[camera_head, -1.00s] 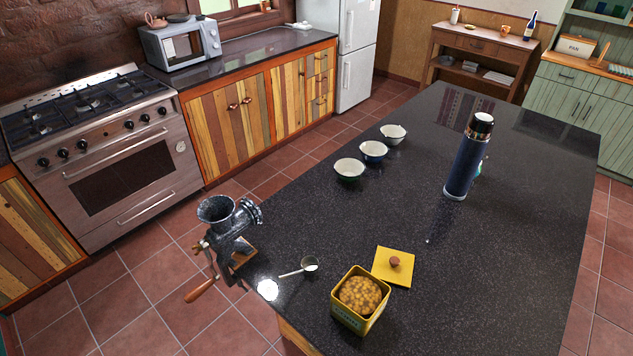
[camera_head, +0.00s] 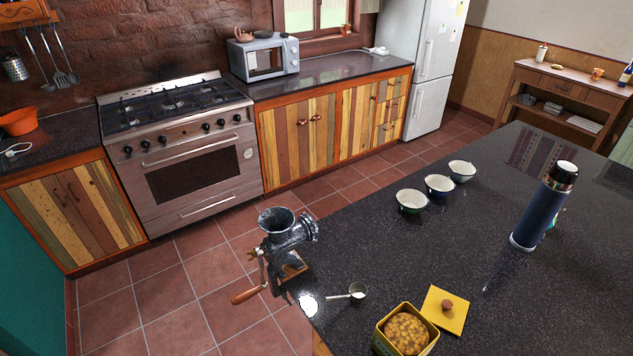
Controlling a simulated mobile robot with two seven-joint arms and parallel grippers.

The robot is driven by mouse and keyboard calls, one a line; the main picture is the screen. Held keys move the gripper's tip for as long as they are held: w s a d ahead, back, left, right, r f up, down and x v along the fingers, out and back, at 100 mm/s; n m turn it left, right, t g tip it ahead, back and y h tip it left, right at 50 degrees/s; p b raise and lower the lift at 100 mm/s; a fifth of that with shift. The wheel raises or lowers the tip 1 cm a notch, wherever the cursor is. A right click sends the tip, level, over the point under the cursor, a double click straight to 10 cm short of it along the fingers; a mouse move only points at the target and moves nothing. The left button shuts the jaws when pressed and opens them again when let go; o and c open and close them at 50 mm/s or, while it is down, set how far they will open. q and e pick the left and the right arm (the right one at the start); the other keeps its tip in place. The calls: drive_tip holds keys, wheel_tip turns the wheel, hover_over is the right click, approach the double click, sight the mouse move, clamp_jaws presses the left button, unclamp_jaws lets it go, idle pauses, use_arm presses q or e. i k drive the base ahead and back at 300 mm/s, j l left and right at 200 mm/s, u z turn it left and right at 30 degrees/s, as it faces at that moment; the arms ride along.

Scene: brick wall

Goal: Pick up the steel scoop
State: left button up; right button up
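The steel scoop (camera_head: 356,292) lies on the dark speckled island counter (camera_head: 460,258), near its left front edge. Its round bowl is to the right and its thin handle points left. It lies between the meat grinder (camera_head: 284,243) and an open yellow tin (camera_head: 406,336) filled with small round brownish pieces. The tin's yellow lid (camera_head: 445,312), with a brown knob, lies flat beside it. Neither of my grippers shows in the head view.
Three small bowls (camera_head: 411,201) stand in a row farther back on the counter. A tall dark blue flask (camera_head: 541,212) stands upright at the right. The counter between the bowls and the scoop is clear. The grinder's crank handle (camera_head: 246,295) sticks out over the floor.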

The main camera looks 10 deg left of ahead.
sight(358, 291)
drive_tip(key=i+j+z, duration=0.1)
drive_tip(key=i+j, duration=0.2)
drive_tip(key=i+j+z, duration=0.15)
drive_tip(key=j, duration=0.3)
drive_tip(key=i+j+z, duration=0.1)
drive_tip(key=i+j, duration=0.25)
